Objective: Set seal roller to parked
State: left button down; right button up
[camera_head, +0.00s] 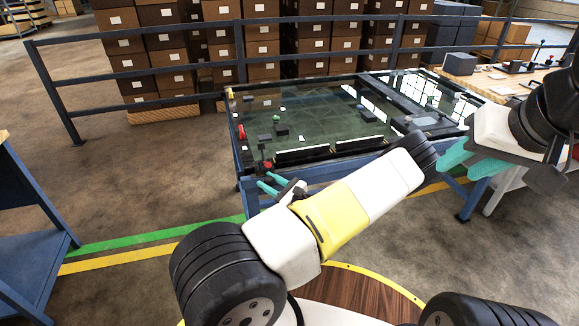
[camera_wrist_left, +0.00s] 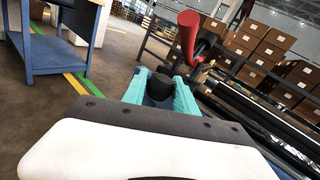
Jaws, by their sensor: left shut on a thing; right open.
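The glass-topped table (camera_head: 300,112) has two long black bars (camera_head: 302,155) along its front edge; I cannot tell which part is the seal roller. My left gripper (camera_head: 266,182) is at the table's front left corner, just below a small red part (camera_head: 267,165). In the left wrist view its teal fingers (camera_wrist_left: 159,88) are shut on a dark rounded piece (camera_wrist_left: 160,84). A red handle (camera_wrist_left: 188,36) stands up just beyond them. My right gripper (camera_head: 468,160) is open and empty beside the table's front right corner.
Another red part (camera_head: 241,132) is on the table's left edge. Small dark blocks (camera_head: 282,129) lie on the top. A railing (camera_head: 150,60) and stacked boxes (camera_head: 160,45) stand behind. A blue bench (camera_head: 35,215) is at left, with clear floor between. A wooden worktable (camera_head: 520,80) is at right.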

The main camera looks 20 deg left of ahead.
pick_arm(q)
jog(key=shift+s+a, duration=0.25)
jog(key=shift+a, duration=0.05)
jog(key=c, duration=1)
grip_release()
jog(key=shift+s+a, duration=0.1)
jog(key=shift+a, duration=0.05)
